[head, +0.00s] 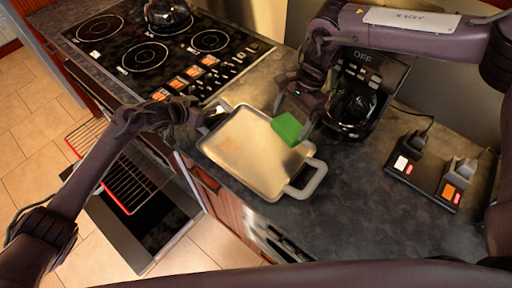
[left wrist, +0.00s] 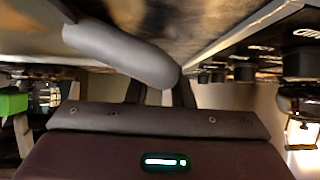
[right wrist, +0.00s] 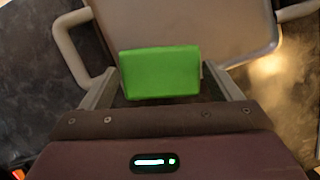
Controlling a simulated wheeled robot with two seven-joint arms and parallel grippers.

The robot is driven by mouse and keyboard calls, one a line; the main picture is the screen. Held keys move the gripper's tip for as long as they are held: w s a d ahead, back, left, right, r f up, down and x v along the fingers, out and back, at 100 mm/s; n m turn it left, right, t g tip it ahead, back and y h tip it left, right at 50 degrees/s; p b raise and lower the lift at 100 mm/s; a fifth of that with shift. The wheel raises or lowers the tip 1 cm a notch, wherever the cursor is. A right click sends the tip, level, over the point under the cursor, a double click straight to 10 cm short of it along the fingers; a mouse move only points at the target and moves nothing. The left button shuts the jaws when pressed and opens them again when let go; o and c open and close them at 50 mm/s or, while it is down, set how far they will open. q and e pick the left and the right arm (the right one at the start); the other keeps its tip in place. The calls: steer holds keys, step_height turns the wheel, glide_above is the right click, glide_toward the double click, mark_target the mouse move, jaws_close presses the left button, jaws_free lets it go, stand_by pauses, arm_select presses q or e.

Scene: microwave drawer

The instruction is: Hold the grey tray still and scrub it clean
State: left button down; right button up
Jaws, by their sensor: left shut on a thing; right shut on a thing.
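The grey tray (head: 248,150) lies on the dark counter, with a handle at each end. My left gripper (head: 208,116) is shut on the tray's far-left handle, which fills the left wrist view as a thick grey bar (left wrist: 120,52). My right gripper (head: 298,120) is shut on a green sponge (head: 287,128) at the tray's right edge. In the right wrist view the sponge (right wrist: 160,73) sits between the fingers, over the tray's rim. I cannot tell whether the sponge touches the tray.
A black stovetop (head: 165,45) with a kettle (head: 168,12) is at the upper left. A coffee machine (head: 358,95) stands behind my right gripper. A switch box with plugs (head: 430,175) lies at the right. An open oven with racks (head: 130,185) is below left.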

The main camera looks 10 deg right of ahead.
steer(key=shift+a, duration=0.1)
steer(key=w+a, duration=0.3)
steer(key=a, duration=1.4)
steer(key=shift+s+f, duration=0.15)
steer(key=shift+f, duration=2.25)
steer(key=shift+s+f, duration=0.1)
steer(key=shift+f, duration=0.25)
